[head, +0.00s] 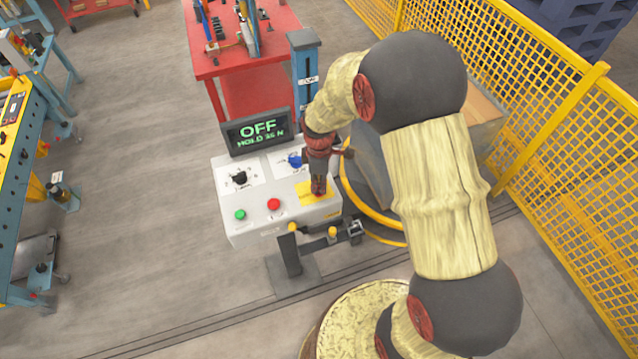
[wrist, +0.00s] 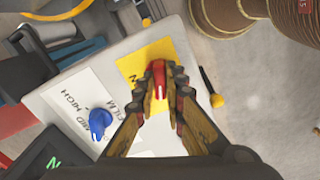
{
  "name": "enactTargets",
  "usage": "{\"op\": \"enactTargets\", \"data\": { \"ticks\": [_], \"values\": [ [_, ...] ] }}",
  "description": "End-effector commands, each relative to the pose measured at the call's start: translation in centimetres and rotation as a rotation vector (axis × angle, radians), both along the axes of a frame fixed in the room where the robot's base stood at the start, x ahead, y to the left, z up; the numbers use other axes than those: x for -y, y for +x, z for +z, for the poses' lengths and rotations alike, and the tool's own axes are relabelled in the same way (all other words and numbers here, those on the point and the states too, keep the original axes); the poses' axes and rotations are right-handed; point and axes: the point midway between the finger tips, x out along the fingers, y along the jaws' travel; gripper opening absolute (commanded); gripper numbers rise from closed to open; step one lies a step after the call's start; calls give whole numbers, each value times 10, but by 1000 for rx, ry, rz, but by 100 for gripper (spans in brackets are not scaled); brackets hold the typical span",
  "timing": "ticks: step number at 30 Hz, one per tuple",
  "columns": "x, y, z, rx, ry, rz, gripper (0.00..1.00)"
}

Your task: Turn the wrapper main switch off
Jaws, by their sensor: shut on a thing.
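The main switch is a red handle (wrist: 158,72) on a yellow plate (wrist: 130,68) in the wrist view. The yellow plate (head: 305,188) also shows at the right of the pale control box (head: 255,222) in the head view. My gripper (wrist: 160,92) is over the plate with its fingers closed on the red handle from both sides. In the head view my gripper (head: 319,190) points down at the plate and hides the handle. The dark display (head: 258,132) behind the box reads OFF in green, with a HOLD line and a force in N below.
The box also carries a black selector (head: 239,178), a blue knob (head: 295,160), a green button (head: 240,215) and a red button (head: 273,204). A red cart (head: 235,60) stands behind. A yellow mesh fence (head: 560,150) runs along the right.

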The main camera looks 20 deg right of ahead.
Motion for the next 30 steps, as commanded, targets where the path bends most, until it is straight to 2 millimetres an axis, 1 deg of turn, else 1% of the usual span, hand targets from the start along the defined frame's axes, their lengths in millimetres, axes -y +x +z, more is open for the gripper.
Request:
{"op": "enactTargets", "data": {
  "ticks": [6, 15, 21, 30],
  "values": [
    [0, 1, 1, 2, 0, 175, 0],
    [0, 1, 1, 2, 0, 338, 0],
    [0, 1, 1, 2, -1, 388, 0],
    [0, 1, 1, 3, -1, 404, 0]
  ]
}}
